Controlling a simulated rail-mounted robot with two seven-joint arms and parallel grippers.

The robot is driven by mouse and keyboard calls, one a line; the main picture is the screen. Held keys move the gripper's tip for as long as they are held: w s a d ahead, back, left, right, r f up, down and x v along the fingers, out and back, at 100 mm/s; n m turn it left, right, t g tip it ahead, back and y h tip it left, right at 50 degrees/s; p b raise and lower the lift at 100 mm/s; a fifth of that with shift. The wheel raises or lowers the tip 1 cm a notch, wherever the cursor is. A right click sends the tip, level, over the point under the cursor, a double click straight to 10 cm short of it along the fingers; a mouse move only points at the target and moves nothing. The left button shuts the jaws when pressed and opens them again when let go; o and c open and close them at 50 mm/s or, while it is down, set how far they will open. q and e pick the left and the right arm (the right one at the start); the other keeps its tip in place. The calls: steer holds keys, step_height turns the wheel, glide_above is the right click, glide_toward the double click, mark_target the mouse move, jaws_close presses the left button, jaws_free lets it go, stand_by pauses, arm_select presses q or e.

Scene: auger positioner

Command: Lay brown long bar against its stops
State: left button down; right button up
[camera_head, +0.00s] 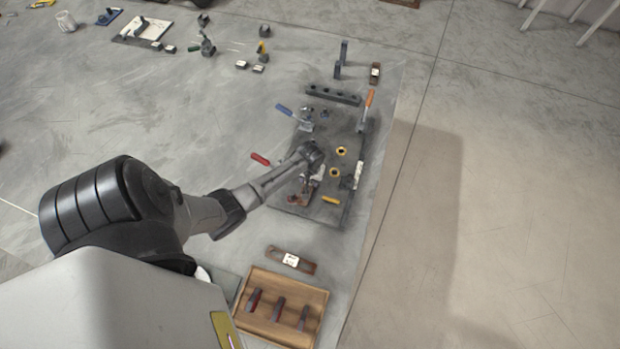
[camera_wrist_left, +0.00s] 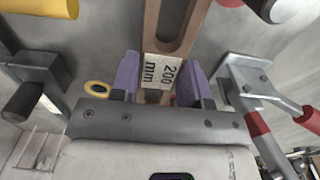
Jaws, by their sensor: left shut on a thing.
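My left gripper (camera_head: 312,160) is over the dark fixture plate (camera_head: 325,213) in the head view. In the left wrist view its purple-padded fingers (camera_wrist_left: 160,82) are shut on a brown slotted bar (camera_wrist_left: 151,32) with a white "200 mm" label. The bar extends away from the fingers, its slot beyond the label. In the head view the bar is mostly hidden among the arm and clamps, and I cannot tell whether it touches the plate or any stops. My right gripper is not in view.
Clamps with red (camera_head: 260,158), blue (camera_head: 284,110), orange (camera_head: 369,98) and yellow (camera_head: 331,199) handles surround the plate. Yellow rings (camera_head: 341,151) stand on it. Another labelled brown bar (camera_head: 278,252) lies nearer me, beside a wooden tray (camera_head: 321,296). Dark uprights (camera_head: 344,52) stand beyond.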

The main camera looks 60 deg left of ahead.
arm_select(q)
steer(key=shift+w+f, duration=0.1)
steer(key=shift+f, duration=0.2)
steer(key=c, duration=0.6)
jaws_free()
step_height(320, 180, up, 11)
steer(key=p, duration=0.2)
steer(key=s+d+r+m+t, duration=0.1)
steer(key=s+d+r+m, duration=0.4)
steer(key=s+d, duration=0.3)
steer(key=s+d+r+m+t, duration=0.2)
steer(key=s+d+r+m, duration=0.3)
steer(key=d, duration=0.9)
steer(key=s+r, duration=0.2)
steer(key=s, duration=0.1)
steer(key=shift+s+d+r+m+t, duration=0.2)
steer(key=shift+m+t, duration=0.1)
steer(key=shift+m, duration=0.1)
